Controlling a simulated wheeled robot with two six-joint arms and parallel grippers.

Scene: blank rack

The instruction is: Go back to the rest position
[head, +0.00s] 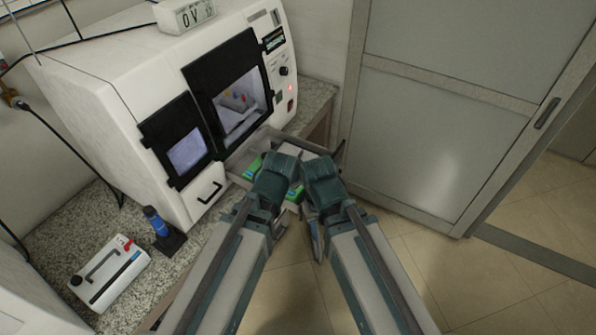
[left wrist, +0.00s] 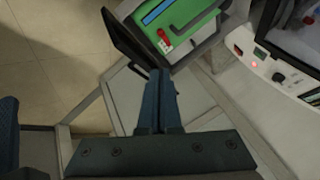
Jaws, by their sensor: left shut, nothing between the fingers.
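My left gripper (left wrist: 160,76) is shut and empty in the left wrist view, with its two fingers together over a pale surface.
The white machine (head: 105,115) with dark windows stands on a speckled counter (head: 45,232). A green item (head: 253,166) lies in the tray; a green case with a red part (left wrist: 180,30) shows by wrist. A blue-topped object (head: 155,222) and white box (head: 108,272) are left. Floor is clear right.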

